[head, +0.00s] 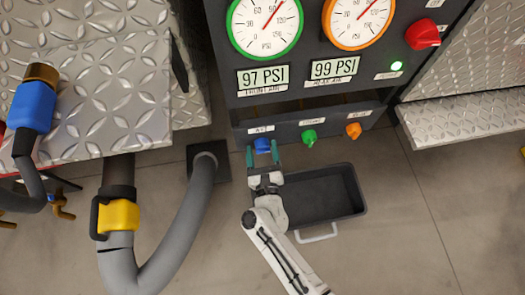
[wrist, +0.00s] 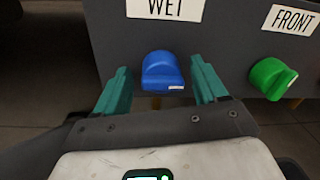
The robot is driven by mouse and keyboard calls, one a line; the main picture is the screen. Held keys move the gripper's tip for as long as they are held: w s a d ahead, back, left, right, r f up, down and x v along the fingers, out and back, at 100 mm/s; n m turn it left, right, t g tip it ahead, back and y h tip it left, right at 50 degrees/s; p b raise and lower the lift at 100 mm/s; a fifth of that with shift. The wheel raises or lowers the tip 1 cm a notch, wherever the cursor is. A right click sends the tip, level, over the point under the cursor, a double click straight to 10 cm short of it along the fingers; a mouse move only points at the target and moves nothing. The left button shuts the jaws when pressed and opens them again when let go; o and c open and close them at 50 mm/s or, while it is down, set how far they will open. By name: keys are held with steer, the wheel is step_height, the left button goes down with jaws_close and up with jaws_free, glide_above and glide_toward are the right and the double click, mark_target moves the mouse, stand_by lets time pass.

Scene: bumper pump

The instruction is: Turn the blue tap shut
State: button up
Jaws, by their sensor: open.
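The blue tap (head: 262,145) is on the lower dark panel, leftmost of three taps. In the wrist view the blue tap (wrist: 163,73) sits below a label reading WET, with a small white mark at the right of its lower edge. My gripper (head: 263,155) is open in front of it. In the wrist view, the teal fingers of my gripper (wrist: 160,85) stand one on each side of the tap, with a gap on both sides. I cannot tell how deep the tap is between the fingers.
A green tap (head: 309,138) labelled FRONT and an orange tap (head: 353,131) are to the right. A dark tray (head: 345,195) with a pale handle is on the floor below. A grey hose (head: 190,215) with a yellow coupling (head: 118,215) is at left. Gauges and a red knob (head: 423,34) are above.

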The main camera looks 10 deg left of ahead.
steer(key=c, duration=0.9)
steer(key=shift+c, duration=0.2)
